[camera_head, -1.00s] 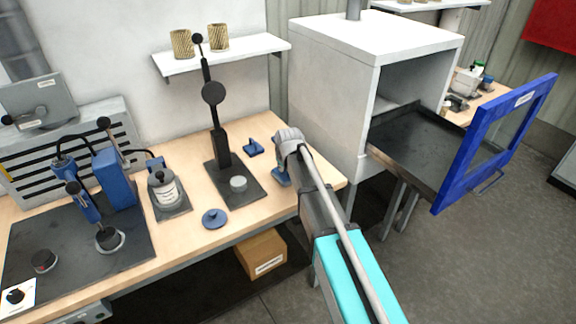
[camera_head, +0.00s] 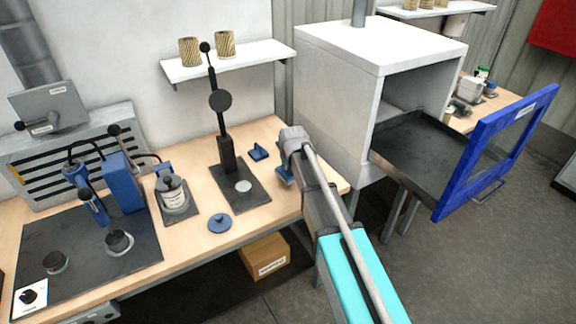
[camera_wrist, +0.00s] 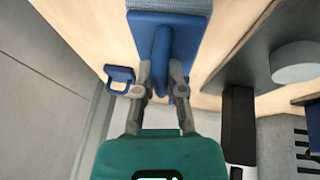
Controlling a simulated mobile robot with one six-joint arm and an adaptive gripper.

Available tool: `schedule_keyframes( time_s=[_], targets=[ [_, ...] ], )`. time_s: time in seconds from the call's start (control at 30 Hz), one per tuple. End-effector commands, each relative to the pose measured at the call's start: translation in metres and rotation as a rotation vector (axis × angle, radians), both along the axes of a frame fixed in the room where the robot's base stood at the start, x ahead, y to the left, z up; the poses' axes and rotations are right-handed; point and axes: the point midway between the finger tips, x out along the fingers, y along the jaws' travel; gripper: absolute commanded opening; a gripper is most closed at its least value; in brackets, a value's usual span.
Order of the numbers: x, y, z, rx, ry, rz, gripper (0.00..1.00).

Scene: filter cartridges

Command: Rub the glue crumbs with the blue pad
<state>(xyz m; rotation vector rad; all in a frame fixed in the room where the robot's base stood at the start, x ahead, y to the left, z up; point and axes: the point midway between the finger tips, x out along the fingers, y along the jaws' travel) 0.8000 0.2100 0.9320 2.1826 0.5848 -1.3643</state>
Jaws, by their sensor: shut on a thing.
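My gripper (camera_wrist: 160,85) is shut on the upright handle of the blue pad (camera_wrist: 188,5). The pad has a blue back and a paler grey-blue face at its far edge in the wrist view. In the head view the blue pad (camera_head: 285,175) shows under my gripper (camera_head: 290,158), at the right end of the wooden bench (camera_head: 240,243). I cannot tell whether the pad touches the bench top. No glue crumbs can be made out in either view.
A lever press (camera_head: 224,150) with a pale disc (camera_head: 243,186) on its dark plate stands left of my gripper. A small blue holder (camera_head: 258,151) and a blue knobbed lid (camera_head: 219,223) lie nearby. An open oven (camera_head: 375,45) with a blue door (camera_head: 470,165) stands to the right.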

Motion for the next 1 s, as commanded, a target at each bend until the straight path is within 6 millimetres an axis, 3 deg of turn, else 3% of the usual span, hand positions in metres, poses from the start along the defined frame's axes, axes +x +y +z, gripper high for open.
schedule_keyframes(
  time_s=[0.3,0.77,1.0],
  targets=[
    [0.0,0.0,0.024,0.0,0.0,0.0,0.0],
    [0.0,0.0,0.026,0.0,0.0,0.0,0.0],
    [0.0,0.0,0.037,0.0,0.0,0.0,0.0]
  ],
)
